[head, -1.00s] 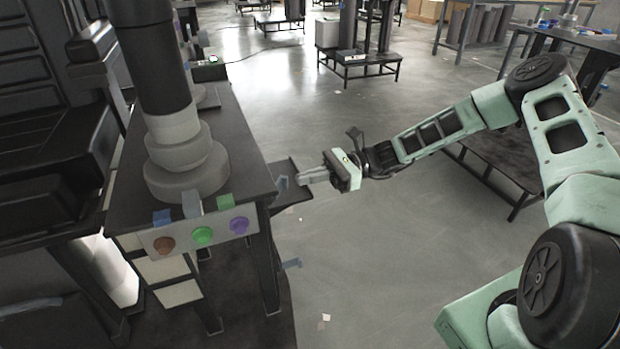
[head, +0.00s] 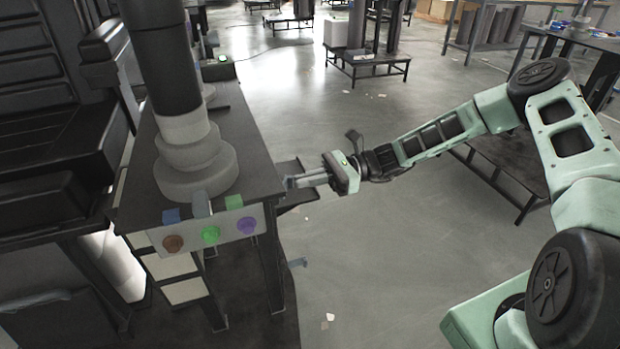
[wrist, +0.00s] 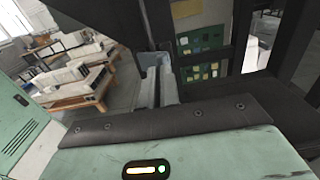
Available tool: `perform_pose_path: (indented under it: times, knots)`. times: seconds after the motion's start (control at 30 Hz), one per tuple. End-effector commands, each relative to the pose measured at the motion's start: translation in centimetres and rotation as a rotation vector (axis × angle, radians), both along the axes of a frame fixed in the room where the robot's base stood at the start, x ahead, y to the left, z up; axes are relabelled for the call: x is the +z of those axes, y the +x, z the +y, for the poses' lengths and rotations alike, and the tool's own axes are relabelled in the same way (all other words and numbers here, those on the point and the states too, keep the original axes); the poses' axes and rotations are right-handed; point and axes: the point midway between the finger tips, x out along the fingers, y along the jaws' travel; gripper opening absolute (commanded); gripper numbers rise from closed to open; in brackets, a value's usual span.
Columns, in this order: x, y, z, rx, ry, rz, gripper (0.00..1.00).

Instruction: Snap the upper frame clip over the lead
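My gripper (head: 300,182) reaches left from the arm to the table's right side. Its pale fingers end at a small blue-grey clip (head: 289,183), which seems to be the upper frame clip. The tips appear to touch or overlap it. In the wrist view the fingers (wrist: 160,80) lie close together, and the grey-blue clip (wrist: 150,60) shows at their far end. I cannot tell whether the fingers grip it or only press against it. A second blue clip (head: 298,263) sits lower on the table frame. I cannot make out the lead at the upper clip.
The dark table (head: 240,150) carries a stepped lift column (head: 195,165). A panel (head: 205,240) with brown, green and purple knobs is at its front edge. A dark shelf (head: 296,198) juts out under my fingers. The floor right of the table is open.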

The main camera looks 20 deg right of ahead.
Motion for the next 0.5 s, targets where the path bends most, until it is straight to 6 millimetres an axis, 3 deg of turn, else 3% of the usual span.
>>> perform_pose_path:
  times: [0.23, 0.5]
  knots:
    - [0.0, -0.3, 0.1, 0.009, 0.002, 0.001, 0.0]
    - [0.1, -0.2, -1.9, 0.005, 0.001, 0.0, 0.0]
